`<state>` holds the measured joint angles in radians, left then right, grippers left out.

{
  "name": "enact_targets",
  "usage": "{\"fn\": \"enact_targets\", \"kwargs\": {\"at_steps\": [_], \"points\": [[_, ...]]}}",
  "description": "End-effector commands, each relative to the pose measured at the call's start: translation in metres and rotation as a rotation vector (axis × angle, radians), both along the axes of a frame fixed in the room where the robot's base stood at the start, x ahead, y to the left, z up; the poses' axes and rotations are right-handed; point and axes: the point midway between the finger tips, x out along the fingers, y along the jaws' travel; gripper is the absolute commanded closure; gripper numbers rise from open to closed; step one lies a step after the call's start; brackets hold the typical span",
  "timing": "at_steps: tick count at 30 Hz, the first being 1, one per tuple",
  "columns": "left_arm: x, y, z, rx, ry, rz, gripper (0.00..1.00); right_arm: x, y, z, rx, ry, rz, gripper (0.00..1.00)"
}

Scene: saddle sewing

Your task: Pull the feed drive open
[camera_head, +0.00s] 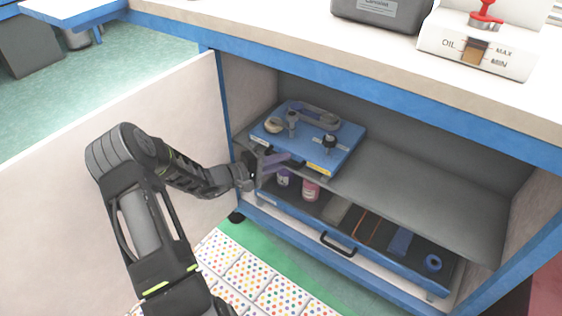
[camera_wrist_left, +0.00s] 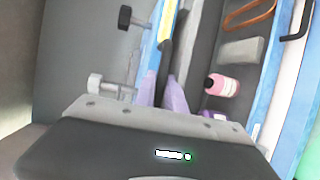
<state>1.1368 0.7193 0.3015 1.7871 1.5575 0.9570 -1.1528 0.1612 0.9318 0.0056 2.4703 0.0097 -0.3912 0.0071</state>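The task's feed drive appears to be the blue plate unit (camera_head: 338,155) with clamps and knobs on the cabinet shelf; I cannot confirm this name. My left gripper (camera_head: 281,163) reaches in at its front left edge, its purple fingers pointing at that edge. In the left wrist view, the two purple fingers (camera_wrist_left: 163,84) stand on either side of a dark bar, apparently a handle, at the unit's yellow-marked edge. Whether they grip it is unclear. My right gripper is not in view.
The drawer holds a pink bottle (camera_head: 310,190), a grey block (camera_head: 336,210) and a blue tape roll (camera_head: 433,262). The cabinet door (camera_head: 190,95) stands open on the left. The right half of the shelf (camera_head: 430,195) is clear. The countertop (camera_head: 330,25) overhangs above.

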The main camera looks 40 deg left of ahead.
Motion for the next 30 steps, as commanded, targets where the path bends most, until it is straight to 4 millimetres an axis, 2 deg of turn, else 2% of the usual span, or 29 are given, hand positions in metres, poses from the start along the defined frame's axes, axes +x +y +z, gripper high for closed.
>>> {"fn": "enact_targets", "kwargs": {"at_steps": [5,30], "points": [[-0.0002,0.0001,-0.0001,0.000,0.000,0.000,1.00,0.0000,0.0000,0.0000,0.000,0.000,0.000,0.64],[-0.0005,0.0000,-0.0005,0.000,0.001,0.000,1.00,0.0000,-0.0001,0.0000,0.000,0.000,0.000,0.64]]}}
